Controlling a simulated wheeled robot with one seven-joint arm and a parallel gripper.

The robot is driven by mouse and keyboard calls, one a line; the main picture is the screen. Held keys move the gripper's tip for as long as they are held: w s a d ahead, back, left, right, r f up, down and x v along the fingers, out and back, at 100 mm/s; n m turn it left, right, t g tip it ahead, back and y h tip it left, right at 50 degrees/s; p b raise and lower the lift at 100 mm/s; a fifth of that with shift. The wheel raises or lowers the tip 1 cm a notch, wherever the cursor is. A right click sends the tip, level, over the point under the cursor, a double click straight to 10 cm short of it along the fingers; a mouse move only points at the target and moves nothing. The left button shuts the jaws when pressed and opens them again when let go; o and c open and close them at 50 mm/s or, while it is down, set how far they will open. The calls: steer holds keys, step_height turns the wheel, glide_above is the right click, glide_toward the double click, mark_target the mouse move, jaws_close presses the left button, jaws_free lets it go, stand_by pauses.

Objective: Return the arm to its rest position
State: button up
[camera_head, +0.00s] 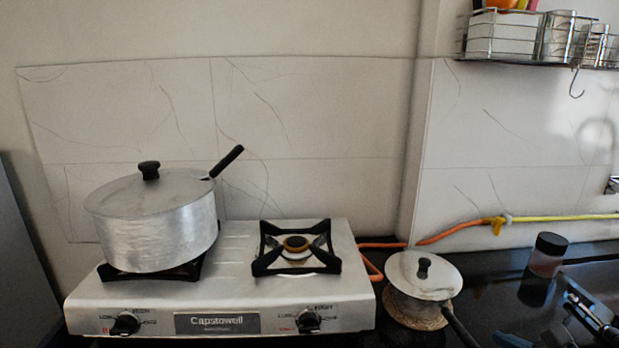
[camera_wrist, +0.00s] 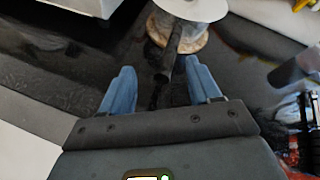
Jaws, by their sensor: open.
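My gripper (camera_wrist: 163,82) is open in the wrist view, with its two blue fingers spread apart and nothing clamped between them. The dark handle (camera_wrist: 165,62) of a small lidded pot lies in the gap in that picture, apparently beyond the fingers. In the head view the small pot's pale lid (camera_head: 424,276) has a black knob, and its handle (camera_head: 460,328) points to the lower right. The lid also shows at the top of the wrist view (camera_wrist: 195,8).
A two-burner stove (camera_head: 240,255) stands left of the small pot. A large lidded pot (camera_head: 158,235) sits on its left burner; the right burner (camera_head: 296,247) is bare. A dark-capped jar (camera_head: 547,256) stands at right. A wire rack (camera_head: 540,40) hangs above.

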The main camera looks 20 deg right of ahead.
steer(key=s+a+f+n, duration=0.1)
steer(key=n, duration=0.1)
steer(key=s+a+f+n, duration=0.1)
steer(key=s+a+n, duration=0.1)
steer(key=s+a+f+n+h, duration=0.1)
steer(key=s+a+f, duration=0.1)
steer(key=shift+s+n, duration=0.2)
steer(key=shift+n, duration=0.2)
steer(key=s+a+r+n+t, duration=0.1)
steer(key=s+a+r+n, duration=0.3)
steer(key=s+a+n, duration=0.3)
steer(key=s+a+r+n+y, duration=0.1)
steer(key=s+a+r+n, duration=0.3)
steer(key=s+a+n, duration=0.4)
steer(key=s+n, duration=0.6)
steer(key=n, duration=0.5)
steer(key=shift+a+n+t, duration=0.3)
steer(key=shift+t, duration=0.1)
